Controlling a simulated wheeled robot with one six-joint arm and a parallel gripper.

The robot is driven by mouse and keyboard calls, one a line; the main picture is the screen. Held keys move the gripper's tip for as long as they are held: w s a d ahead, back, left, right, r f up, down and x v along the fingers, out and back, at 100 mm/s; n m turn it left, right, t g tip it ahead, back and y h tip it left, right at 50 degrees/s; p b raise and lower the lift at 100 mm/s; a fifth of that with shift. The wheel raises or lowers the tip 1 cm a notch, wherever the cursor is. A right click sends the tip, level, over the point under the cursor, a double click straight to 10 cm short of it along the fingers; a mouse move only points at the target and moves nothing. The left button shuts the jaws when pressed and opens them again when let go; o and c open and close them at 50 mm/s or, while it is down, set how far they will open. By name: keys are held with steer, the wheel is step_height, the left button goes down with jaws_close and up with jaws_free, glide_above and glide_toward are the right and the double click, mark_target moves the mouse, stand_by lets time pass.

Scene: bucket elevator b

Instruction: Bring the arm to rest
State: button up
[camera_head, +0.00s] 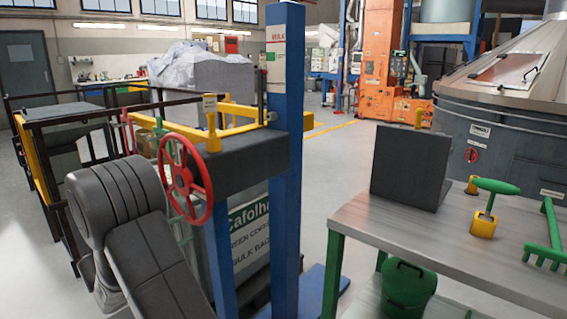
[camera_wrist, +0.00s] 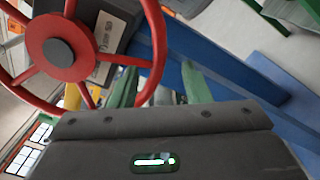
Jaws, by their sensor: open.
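In the head view my dark grey arm (camera_head: 118,200) is bent at the left front, near the red handwheel (camera_head: 185,178) on the blue-framed bulk bag station (camera_head: 287,160). The gripper itself is not clearly seen there.
A metal workbench (camera_head: 440,240) stands at the right, with a dark upright panel (camera_head: 411,166), a green-handled tool (camera_head: 490,192) and a green rack (camera_head: 548,240). A green bucket (camera_head: 408,288) is below. Dark railings (camera_head: 60,122) stand at the left.

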steer(key=shift+s+d+r+n+p, duration=0.75)
steer(key=shift+n+p, duration=0.4)
steer(key=shift+p, duration=0.6)
steer(key=shift+s+d+r+n+p, duration=0.75)
steer(key=shift+n+p, duration=0.4)
steer(key=shift+p, duration=0.6)
steer(key=shift+w+d+f, duration=0.1)
steer(key=shift+d, duration=0.05)
